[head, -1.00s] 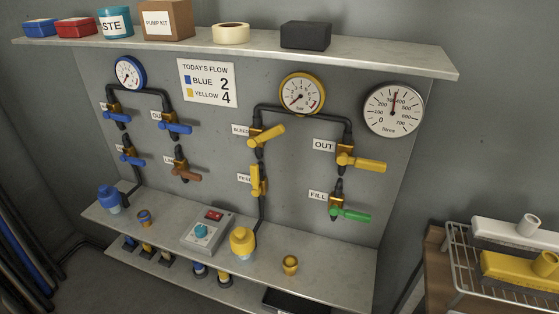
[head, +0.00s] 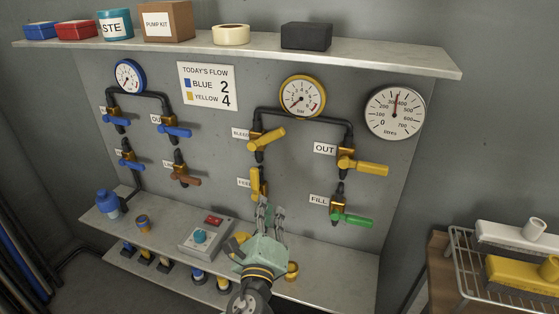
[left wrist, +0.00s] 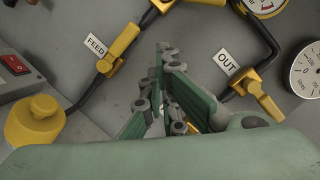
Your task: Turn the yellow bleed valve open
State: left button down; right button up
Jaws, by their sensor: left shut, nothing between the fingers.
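The yellow bleed valve (head: 266,139) is on the grey panel beside the BLEED label, below the yellow-rimmed gauge. Its handle slants up to the right. In the left wrist view, part of the bleed valve (left wrist: 160,5) shows at the top edge, cut off. My left gripper (head: 270,208) is shut and empty, below the bleed valve and in front of the lower panel near the FEED valve, apart from the bleed handle. Its fingers (left wrist: 168,75) also show in the left wrist view, pointing toward the panel. My right gripper is not in view.
The FEED valve (head: 256,182) has an upright yellow handle close to my gripper. The yellow OUT handle (head: 371,169) and green FILL handle (head: 357,219) stick out at the right. A shelf (head: 330,262) below carries a control box (head: 206,236). A wire rack (head: 462,262) stands right.

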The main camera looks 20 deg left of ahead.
aim_at(265, 140)
pick_arm(q)
jog(key=w+r+m+t+h+p, duration=0.1)
jog(key=w+r+m+p, duration=0.3)
jog(key=w+r, duration=0.3)
jog(key=w+a+p, duration=0.1)
jog(key=w, duration=0.3)
jog(key=shift+r+h, duration=0.25)
jog(key=shift+h, duration=0.15)
jog(key=shift+w+d, duration=0.1)
jog(key=shift+w, duration=0.1)
